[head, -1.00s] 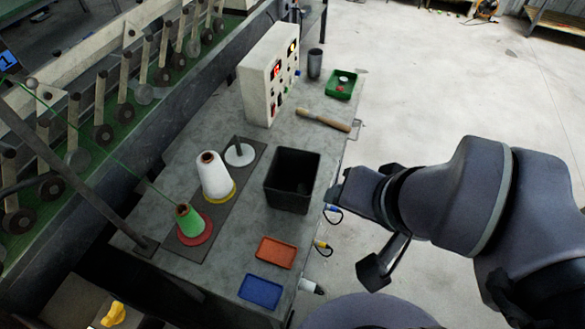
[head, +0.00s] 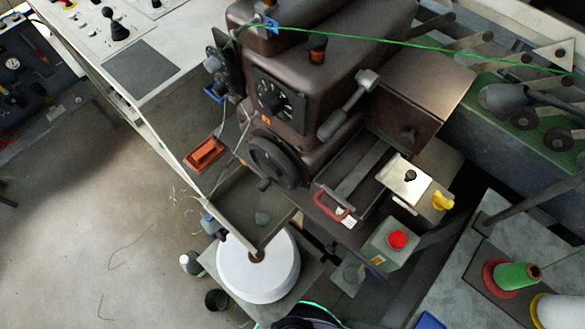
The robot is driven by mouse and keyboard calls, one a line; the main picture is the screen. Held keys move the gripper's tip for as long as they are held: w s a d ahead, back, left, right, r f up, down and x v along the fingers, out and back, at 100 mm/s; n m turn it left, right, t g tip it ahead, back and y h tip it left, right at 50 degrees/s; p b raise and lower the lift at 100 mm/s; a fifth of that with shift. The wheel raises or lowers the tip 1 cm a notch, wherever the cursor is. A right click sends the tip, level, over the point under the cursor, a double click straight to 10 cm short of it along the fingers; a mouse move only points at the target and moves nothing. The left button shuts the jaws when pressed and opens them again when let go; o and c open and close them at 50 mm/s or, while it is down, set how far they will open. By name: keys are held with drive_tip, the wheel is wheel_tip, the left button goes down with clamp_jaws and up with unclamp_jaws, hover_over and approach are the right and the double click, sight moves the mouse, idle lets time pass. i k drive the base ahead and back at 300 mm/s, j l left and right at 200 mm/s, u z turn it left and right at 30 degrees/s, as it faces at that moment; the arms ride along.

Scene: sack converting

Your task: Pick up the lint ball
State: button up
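A small grey-green fuzzy lump, which looks like the lint ball (head: 262,217), lies in a shallow open metal tray (head: 233,222) at the lower front of the brown machine. It rests apart from the tray's rim, near its right side. My gripper is not in view, so whether it is open or shut does not show.
A brown machine (head: 290,75) with a dial and a black handwheel (head: 277,163) rises behind the tray. A large white spool (head: 258,268) stands just below it. A red-button box (head: 391,246) is at right. Loose threads lie on the open floor at left.

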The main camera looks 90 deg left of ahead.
sight(262, 218)
drive_tip(key=u, duration=3.4)
